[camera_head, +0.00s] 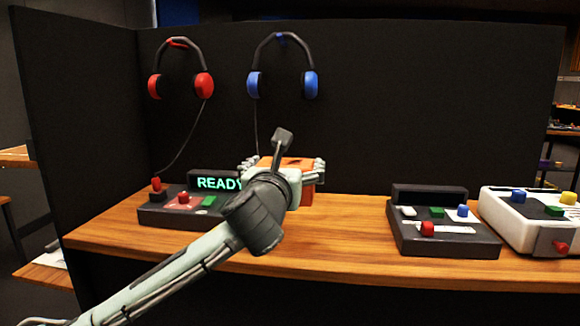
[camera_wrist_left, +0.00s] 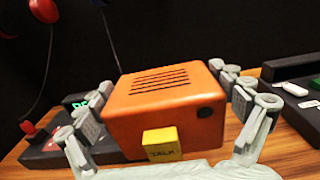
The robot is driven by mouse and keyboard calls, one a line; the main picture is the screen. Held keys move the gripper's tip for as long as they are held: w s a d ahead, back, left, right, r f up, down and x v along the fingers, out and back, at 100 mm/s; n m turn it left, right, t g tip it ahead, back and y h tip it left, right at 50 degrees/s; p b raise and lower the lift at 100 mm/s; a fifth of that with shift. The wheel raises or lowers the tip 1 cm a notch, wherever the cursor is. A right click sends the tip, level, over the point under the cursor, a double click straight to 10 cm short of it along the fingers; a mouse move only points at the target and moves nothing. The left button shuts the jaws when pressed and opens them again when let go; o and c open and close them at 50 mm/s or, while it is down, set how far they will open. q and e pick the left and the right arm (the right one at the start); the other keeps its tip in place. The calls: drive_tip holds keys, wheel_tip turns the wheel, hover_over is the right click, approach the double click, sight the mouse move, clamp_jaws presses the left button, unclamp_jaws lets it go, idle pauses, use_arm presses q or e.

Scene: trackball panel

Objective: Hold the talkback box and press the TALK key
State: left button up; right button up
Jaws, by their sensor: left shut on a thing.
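The orange talkback box (camera_head: 307,192), with a slotted top, is partly hidden behind my left arm in the head view. In the left wrist view the box (camera_wrist_left: 165,90) fills the middle, with the yellow TALK key (camera_wrist_left: 161,145) on the side facing the camera. My left gripper (camera_head: 286,167) is shut on the box, with its fingers (camera_wrist_left: 168,108) on both sides of it. The key stands out from the box with nothing touching it in view. I cannot tell whether the box touches the desk. My right gripper is not in view.
A dark console (camera_head: 155,212) with a lit READY display (camera_head: 217,183) stands left of the box. A dark console (camera_head: 440,240) and a white one (camera_head: 512,232) stand right. Red headphones (camera_head: 178,68) and blue headphones (camera_head: 282,70) hang behind. The wooden desk (camera_head: 350,245) is clear between.

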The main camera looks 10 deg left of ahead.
use_arm(q)
drive_tip(key=shift+w+d+f+b, duration=0.15)
drive_tip(key=shift+w+d+f, duration=0.35)
drive_tip(key=shift+d+f, duration=0.35)
drive_tip(key=shift+w+d+f+b, duration=0.1)
drive_tip(key=shift+w+d+f, duration=0.35)
drive_tip(key=shift+d+f, duration=0.4)
drive_tip(key=shift+w+d+f+b, duration=0.15)
drive_tip(key=shift+w+d+f, duration=0.35)
drive_tip(key=shift+d+f, duration=0.35)
drive_tip(key=shift+w+d+f+b, duration=0.25)
drive_tip(key=shift+w+d+f, duration=0.25)
drive_tip(key=shift+d+f, duration=0.35)
drive_tip(key=shift+w+d+f+b, duration=0.2)
drive_tip(key=shift+w+d+f, duration=0.35)
drive_tip(key=shift+d+f, duration=0.3)
drive_tip(key=shift+w+d+f+b, duration=0.25)
drive_tip(key=shift+w+d+f, duration=0.25)
drive_tip(key=shift+d+f, duration=0.35)
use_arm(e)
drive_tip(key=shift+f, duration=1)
use_arm(q)
drive_tip(key=shift+a+f, duration=0.1)
drive_tip(key=shift+f, duration=0.35)
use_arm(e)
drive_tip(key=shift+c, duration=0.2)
use_arm(q)
drive_tip(key=shift+f, duration=0.1)
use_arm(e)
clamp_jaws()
